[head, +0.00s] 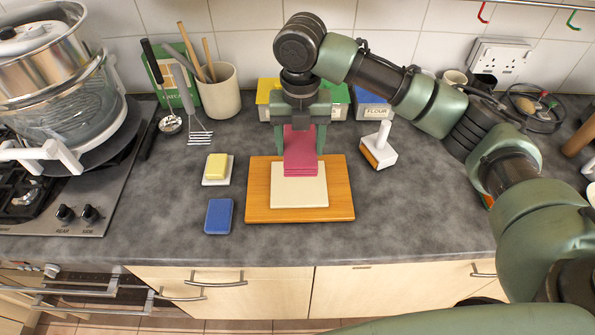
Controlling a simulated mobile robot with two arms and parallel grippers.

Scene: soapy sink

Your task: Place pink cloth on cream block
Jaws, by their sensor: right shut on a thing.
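The pink cloth (300,155) is a folded stack with layered edges. My right gripper (301,138) points down from above and is shut on it, one finger on each side. The cream block (299,194) is a flat pale square on a wooden board (342,200). The cloth covers the block's back part in this view; the front part is bare. I cannot tell whether the cloth touches the block or hangs just above it. My left gripper is not in view.
Left of the board are a yellow block on a white dish (216,183) and a blue block (219,216). A white-handled brush (379,147) stands to the right. Behind are colourful boxes (369,106) and a utensil pot (219,93). The front counter is clear.

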